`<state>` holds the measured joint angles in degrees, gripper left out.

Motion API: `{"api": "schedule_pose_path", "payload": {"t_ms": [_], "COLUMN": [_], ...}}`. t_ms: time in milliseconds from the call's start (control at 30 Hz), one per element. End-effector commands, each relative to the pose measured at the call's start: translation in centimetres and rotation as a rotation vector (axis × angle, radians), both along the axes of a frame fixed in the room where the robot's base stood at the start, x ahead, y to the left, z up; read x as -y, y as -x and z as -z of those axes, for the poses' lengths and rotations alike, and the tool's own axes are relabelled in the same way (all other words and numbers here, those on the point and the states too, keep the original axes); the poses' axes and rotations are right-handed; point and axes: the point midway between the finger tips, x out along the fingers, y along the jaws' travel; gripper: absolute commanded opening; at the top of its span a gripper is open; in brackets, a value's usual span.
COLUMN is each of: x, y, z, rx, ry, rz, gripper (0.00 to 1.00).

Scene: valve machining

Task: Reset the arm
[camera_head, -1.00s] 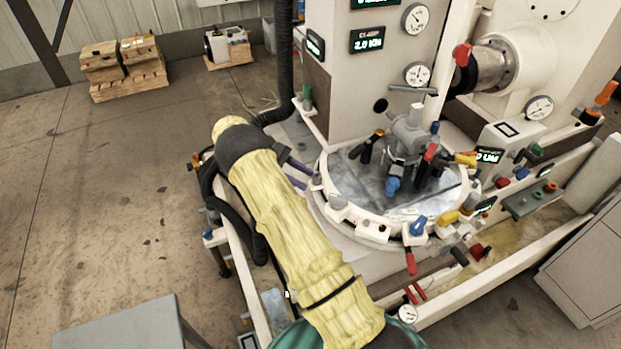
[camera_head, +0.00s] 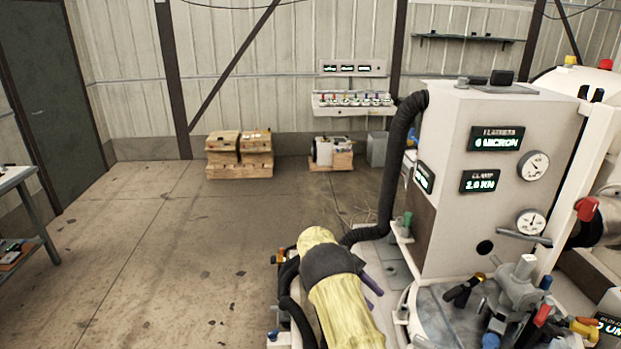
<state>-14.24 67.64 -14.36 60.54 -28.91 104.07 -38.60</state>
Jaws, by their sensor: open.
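My arm, in a yellow sleeve with a dark joint, reaches up from the bottom middle of the head view. My gripper (camera_head: 374,288) shows only in part, as purple fingers to the right of the dark joint. It is open, with nothing seen between the fingers. It is beside the machine, left of the round table (camera_head: 428,306) that carries a grey valve body (camera_head: 518,290). The arm's lower part is cut off by the picture's bottom edge.
The white machine column (camera_head: 490,180) with gauges stands at the right. A black hose (camera_head: 390,180) runs down its left side. Wooden crates (camera_head: 239,155) stand by the back wall, and a workbench (camera_head: 20,215) is at the left edge. The floor (camera_head: 170,260) between is clear.

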Motion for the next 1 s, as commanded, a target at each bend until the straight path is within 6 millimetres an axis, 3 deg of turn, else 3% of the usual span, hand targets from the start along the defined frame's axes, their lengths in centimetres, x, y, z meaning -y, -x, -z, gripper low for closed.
{"api": "schedule_pose_path", "payload": {"t_ms": [200, 367, 667, 1000], "x": [1.4, 1.4, -0.6, -3.5], "y": [1.7, 3.9, 8.8, 15.7], "z": [-1.3, -2.2, -4.1, -6.3], "rx": [0.151, 0.313, 0.629, 0.988], "ry": [-0.109, -0.213, -0.380, -0.514], "rz": [0.050, 0.106, 0.252, 0.469], "gripper": [0.42, 0.42, 0.42, 0.42]}}
